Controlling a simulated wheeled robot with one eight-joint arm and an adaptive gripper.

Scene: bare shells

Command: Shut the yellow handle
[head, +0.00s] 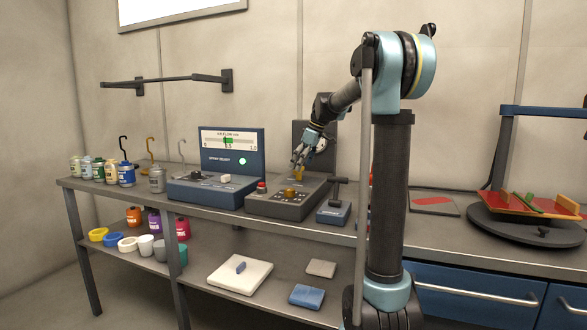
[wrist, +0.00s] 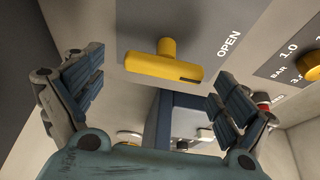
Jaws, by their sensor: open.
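The yellow handle (wrist: 163,67) is a short T-shaped lever on a grey panel, beside the printed word OPEN, in the wrist view. In the head view the handle (head: 299,172) is small and partly behind my gripper, at the grey control box (head: 290,204) on the bench. My gripper (wrist: 150,105) is open, with one finger on each side of the handle in the picture. No finger visibly touches the handle. In the head view my gripper (head: 303,158) hangs just above the grey box, pointing down.
A blue console (head: 215,190) with a gauge board stands left of the grey box. A small blue box with a black lever (head: 335,211) stands right of it. Several cans (head: 126,174) line the bench's left end. A turntable (head: 520,228) with red parts is at the right.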

